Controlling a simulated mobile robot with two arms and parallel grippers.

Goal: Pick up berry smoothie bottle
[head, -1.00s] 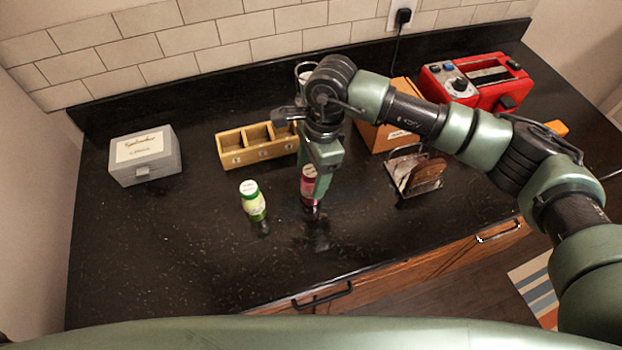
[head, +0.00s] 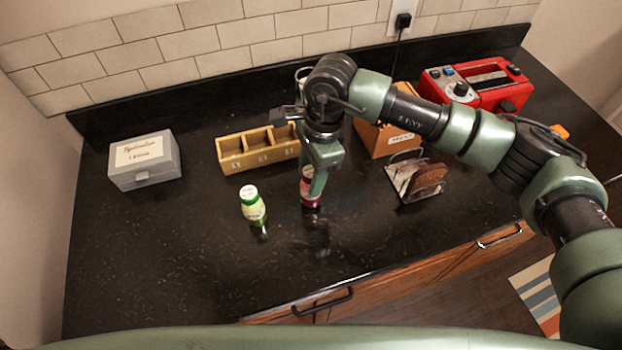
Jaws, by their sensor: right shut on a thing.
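The berry smoothie bottle (head: 311,201) is dark red with a pale label and stands upright on the black counter, in the middle of the head view. My right gripper (head: 312,185) reaches down over it from above and is shut on it. The gripper and wrist hide the bottle's top and much of its side. I cannot tell whether its base touches the counter or is just above it. My left gripper is not in view.
Behind are a wooden compartment box (head: 232,158) and a brown box (head: 378,142). A grey box (head: 145,172) is far left, a metal rack (head: 418,180) right, a red toaster (head: 505,95) back right. The front-left counter is clear.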

